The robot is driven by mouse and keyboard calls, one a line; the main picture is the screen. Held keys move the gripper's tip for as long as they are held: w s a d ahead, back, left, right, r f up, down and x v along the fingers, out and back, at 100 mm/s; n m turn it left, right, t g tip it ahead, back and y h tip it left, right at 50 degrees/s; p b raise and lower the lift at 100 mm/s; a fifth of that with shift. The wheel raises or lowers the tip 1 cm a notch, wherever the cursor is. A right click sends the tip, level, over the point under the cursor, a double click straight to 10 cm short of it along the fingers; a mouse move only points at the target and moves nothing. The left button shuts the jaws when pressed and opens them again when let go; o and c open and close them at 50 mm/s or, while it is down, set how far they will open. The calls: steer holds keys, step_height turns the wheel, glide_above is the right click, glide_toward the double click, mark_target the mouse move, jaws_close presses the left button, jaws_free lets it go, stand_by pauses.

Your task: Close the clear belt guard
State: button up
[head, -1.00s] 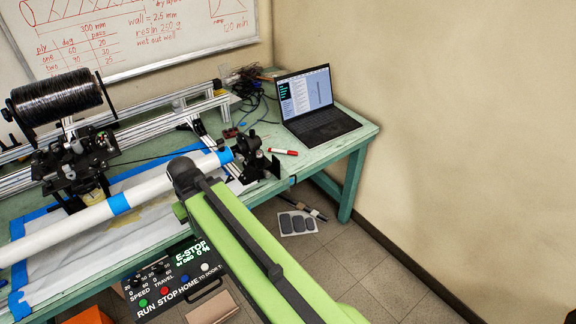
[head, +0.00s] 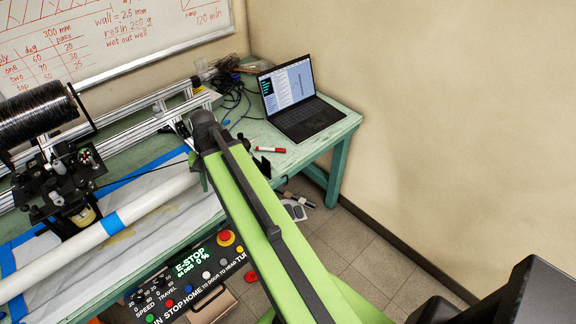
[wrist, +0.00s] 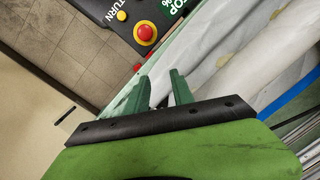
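I cannot make out the clear belt guard in either view. My arm covers the right end of the winding machine in the head view. My gripper (wrist: 161,86) shows in the wrist view as two green fingers held apart, with nothing visible between them. The fingers point toward the table's front edge, close to the white tube and the control panel. In the head view the gripper is mostly hidden by my green arm. The white tube (head: 150,207) of the winder, with blue tape, runs from the lower left to behind my arm.
The control panel (head: 191,277) with a red emergency stop (wrist: 145,33) is at the table's front. A black tow spool (head: 35,119) stands above the carriage (head: 60,180). Floor to the right is clear.

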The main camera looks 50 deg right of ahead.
steer(key=s+d+r+m+y+p, duration=0.1)
steer(key=d+r+m+p, duration=0.15)
steer(key=d, duration=0.35)
steer(key=s+d+r+m+p, duration=0.1)
steer(key=d+r+m, duration=0.25)
steer(key=d, duration=0.35)
steer(key=m+t+y, duration=0.2)
steer(key=m, duration=0.7)
glide_toward(287, 176)
steer(key=b+x, duration=0.3)
steer(key=b, duration=0.2)
steer(key=b+x, duration=0.4)
steer(key=b, duration=0.1)
steer(key=b+x, duration=0.3)
steer(key=b, duration=0.3)
steer(key=shift+w+d+f, duration=0.15)
steer(key=shift+d+f, duration=0.05)
steer(key=shift+f, duration=0.2)
steer(key=shift+r, duration=0.1)
steer(key=shift+c, duration=0.4)
jaws_close()
